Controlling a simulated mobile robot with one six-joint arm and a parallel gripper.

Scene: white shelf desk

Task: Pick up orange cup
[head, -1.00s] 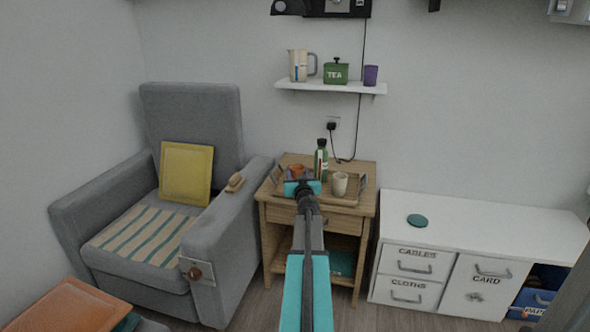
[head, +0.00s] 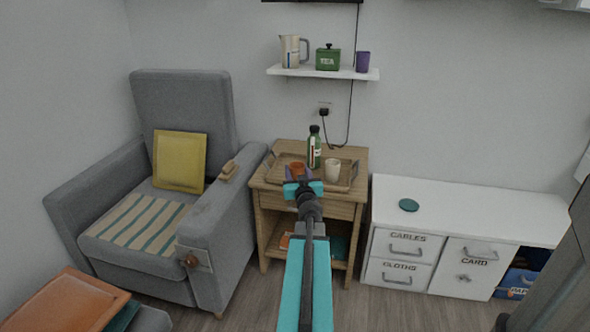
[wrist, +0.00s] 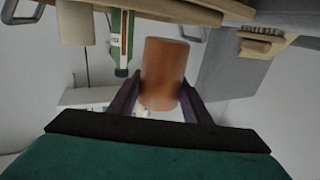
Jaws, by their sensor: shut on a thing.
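The orange cup (head: 297,168) is between the fingers of my gripper (head: 300,177) in the head view. In the wrist view, which looks upside down, the orange cup (wrist: 163,72) fills the gap between both dark fingers, and my gripper (wrist: 161,92) is shut on it. A gap shows between the cup's base and the wooden tray's edge (wrist: 180,13) there, so the cup looks raised off the tray. In the head view the gripper hides the cup's lower part.
A green bottle (head: 314,148) and a cream cup (head: 332,170) stand close by on the tray, on a wooden side table (head: 350,212). A grey armchair (head: 186,95) is at left. A low white cabinet (head: 470,205) with a green disc (head: 408,205) is at right.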

